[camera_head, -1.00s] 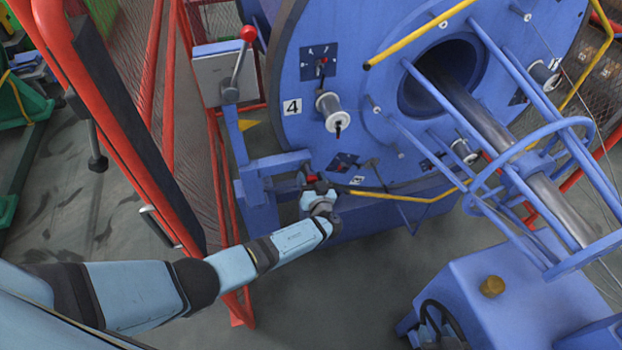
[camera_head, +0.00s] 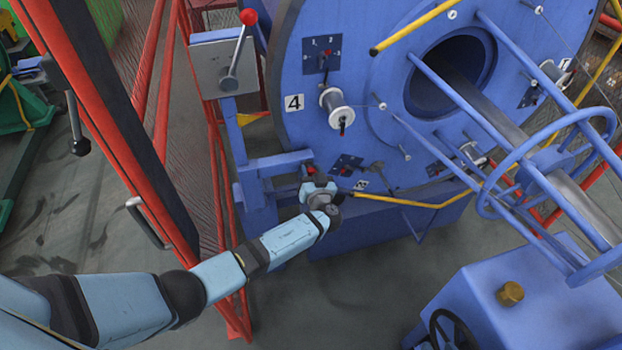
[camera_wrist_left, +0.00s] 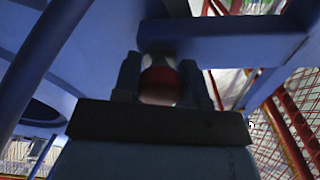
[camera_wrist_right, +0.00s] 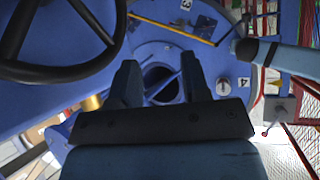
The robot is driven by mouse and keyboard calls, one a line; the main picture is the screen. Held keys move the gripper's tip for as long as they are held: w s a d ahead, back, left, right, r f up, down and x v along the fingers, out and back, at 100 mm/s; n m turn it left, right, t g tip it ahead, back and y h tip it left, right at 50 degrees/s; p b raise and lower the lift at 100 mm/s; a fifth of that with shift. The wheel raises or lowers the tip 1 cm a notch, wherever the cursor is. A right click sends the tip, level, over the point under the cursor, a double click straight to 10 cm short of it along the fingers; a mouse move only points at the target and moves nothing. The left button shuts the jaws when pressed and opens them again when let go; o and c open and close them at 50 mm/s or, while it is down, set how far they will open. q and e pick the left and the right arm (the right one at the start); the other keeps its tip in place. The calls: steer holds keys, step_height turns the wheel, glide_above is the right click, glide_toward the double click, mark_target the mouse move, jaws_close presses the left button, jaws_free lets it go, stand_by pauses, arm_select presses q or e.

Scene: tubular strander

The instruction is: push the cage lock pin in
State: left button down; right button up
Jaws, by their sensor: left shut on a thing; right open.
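The cage lock pin shows as a red knob (camera_head: 309,170) at the blue bracket (camera_head: 280,165) beside the cage's lower left rim. My left gripper (camera_head: 317,185) is at this knob, low on the blue cage disc (camera_head: 300,75). In the left wrist view the red knob (camera_wrist_left: 160,82) sits between the two dark fingers, and my left gripper (camera_wrist_left: 160,85) is shut on it.
A lever with a red ball (camera_head: 248,17) stands on a grey box above the bracket. A red fence frame (camera_head: 120,140) runs at left, close to my left arm. A blue machine housing (camera_head: 520,300) with a dark handwheel is at lower right. Yellow rails cross the disc.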

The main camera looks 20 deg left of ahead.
arm_select(q)
steer(key=shift+w+a+r, duration=0.1)
steer(key=shift+a+r, duration=0.05)
steer(key=c, duration=1)
jaws_free()
steer(key=o, duration=0.3)
steer(key=shift+w, duration=0.1)
steer(key=shift+o, duration=0.2)
steer(key=b+v, duration=0.1)
steer(key=v, duration=1.2)
steer(key=shift+s+d+b, duration=0.25)
steer(key=shift+s+b, duration=0.1)
